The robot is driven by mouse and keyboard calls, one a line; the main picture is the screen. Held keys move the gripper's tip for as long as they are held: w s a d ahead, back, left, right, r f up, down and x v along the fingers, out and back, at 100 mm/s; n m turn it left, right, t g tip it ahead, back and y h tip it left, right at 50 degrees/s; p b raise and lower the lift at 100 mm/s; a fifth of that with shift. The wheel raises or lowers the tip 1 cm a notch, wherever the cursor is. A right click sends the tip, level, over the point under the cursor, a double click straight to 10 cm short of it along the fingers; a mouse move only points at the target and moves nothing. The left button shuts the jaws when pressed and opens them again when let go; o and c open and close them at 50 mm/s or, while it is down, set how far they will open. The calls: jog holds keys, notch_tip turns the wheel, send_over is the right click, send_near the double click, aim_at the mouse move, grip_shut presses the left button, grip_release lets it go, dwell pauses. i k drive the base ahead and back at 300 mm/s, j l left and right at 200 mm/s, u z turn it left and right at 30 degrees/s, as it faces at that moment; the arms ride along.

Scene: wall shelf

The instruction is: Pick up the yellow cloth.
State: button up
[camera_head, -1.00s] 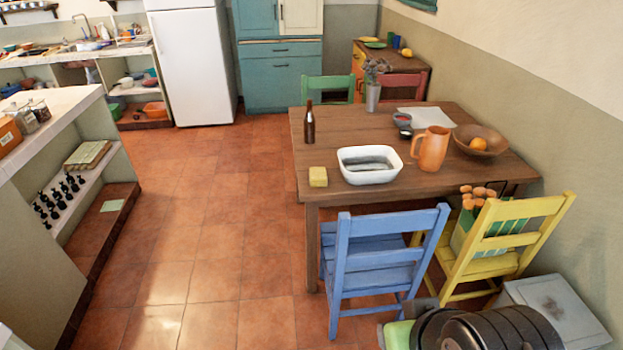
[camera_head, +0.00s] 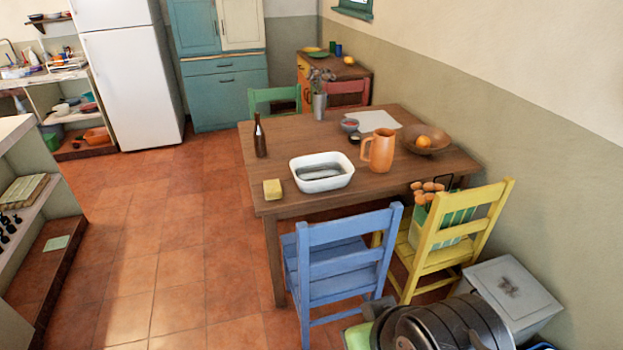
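A small yellow, block-shaped item (camera_head: 272,189), which looks like the folded yellow cloth, lies on the near left corner of the brown wooden table (camera_head: 350,195). It sits just left of the white dish and apart from it, with its top uncovered. I cannot make out my gripper's fingers in this view. Dark rounded parts at the bottom right look like my own arm, but no fingertips can be told there. Nothing is seen touching the yellow cloth.
A white dish (camera_head: 321,172), a brown bottle (camera_head: 260,138) and an orange jug (camera_head: 379,151) stand on the table. A blue chair (camera_head: 345,262) and a yellow chair (camera_head: 460,225) stand at its near side. Open tiled floor (camera_head: 185,260) lies left of the table.

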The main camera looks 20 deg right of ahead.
aim_at(273, 189)
jog(key=i+j, duration=0.45)
jog(key=j, duration=0.3)
jog(key=i+j, duration=0.25)
jog(key=i+j+z, duration=0.1)
jog(key=j, duration=0.35)
jog(key=i+j, duration=0.35)
jog(key=i+j+z, duration=0.1)
jog(key=i, duration=1.25)
